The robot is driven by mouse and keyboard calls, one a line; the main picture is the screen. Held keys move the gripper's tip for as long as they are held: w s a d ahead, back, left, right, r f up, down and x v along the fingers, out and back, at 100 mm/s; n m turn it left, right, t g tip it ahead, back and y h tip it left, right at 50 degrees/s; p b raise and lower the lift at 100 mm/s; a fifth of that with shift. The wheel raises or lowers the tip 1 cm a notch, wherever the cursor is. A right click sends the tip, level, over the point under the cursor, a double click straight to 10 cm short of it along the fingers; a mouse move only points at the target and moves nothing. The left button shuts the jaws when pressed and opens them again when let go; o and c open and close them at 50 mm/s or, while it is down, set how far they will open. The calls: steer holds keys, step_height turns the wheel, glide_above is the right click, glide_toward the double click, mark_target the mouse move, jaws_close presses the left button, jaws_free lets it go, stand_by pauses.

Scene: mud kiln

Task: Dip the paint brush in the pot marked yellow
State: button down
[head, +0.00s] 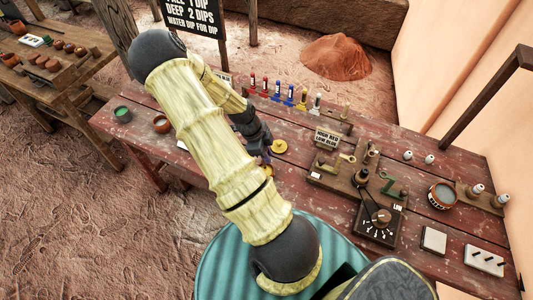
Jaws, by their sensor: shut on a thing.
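My gripper (264,155) is low over the dark red table (465,245), around its middle. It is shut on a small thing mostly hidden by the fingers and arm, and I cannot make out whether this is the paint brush. A round yellow thing (279,146) sits on the table just right of the gripper; whether it is a pot or a lid is unclear. A pot with green content (123,114) and a brown-rimmed pot (161,124) stand at the table's left end. I can read no pot marking, and my arm hides part of the table.
A row of small coloured bottles (289,95) stands along the back edge.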

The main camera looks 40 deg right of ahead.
steer(key=shift+r+p, duration=1.9)
steer(key=shift+r, duration=0.4)
steer(key=shift+f, duration=0.1)
